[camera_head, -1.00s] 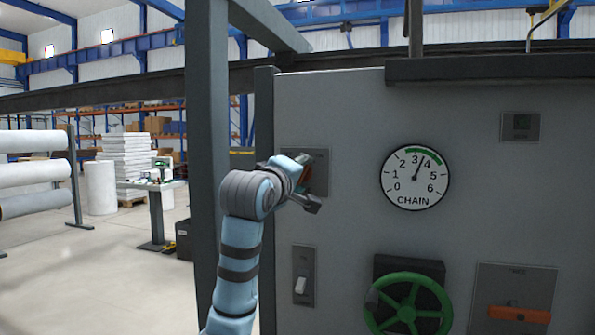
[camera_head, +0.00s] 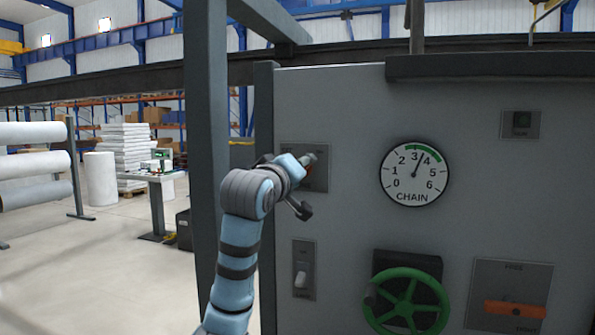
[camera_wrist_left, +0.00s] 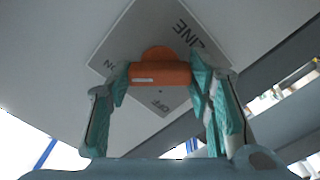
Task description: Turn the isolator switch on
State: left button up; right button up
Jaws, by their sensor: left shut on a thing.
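The isolator switch plate (camera_head: 320,184) is on the upper left of the grey panel, partly hidden by my left gripper (camera_head: 306,184) in the head view. In the left wrist view, the grey plate (camera_wrist_left: 124,50) shows the words LINE, ON and OFF. Its orange handle (camera_wrist_left: 161,74) lies between the two teal-padded fingers of my left gripper (camera_wrist_left: 160,84), which is shut on it. The handle sits at a slant to the plate's edges. A white mark shows near its end on the ON side. My right gripper is not in view.
Below the plate is a white rocker switch (camera_head: 301,280). A CHAIN gauge (camera_head: 414,173) reads between 3 and 4. A green handwheel (camera_head: 408,302) and an orange lever (camera_head: 515,309) are lower right. A dark upright post (camera_head: 205,150) stands close left of my arm.

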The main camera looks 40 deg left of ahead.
pick_arm(q)
jog(key=o, duration=1.1)
jog(key=shift+o, duration=0.2)
jog(key=v, duration=1.2)
jog(key=shift+f, duration=0.1)
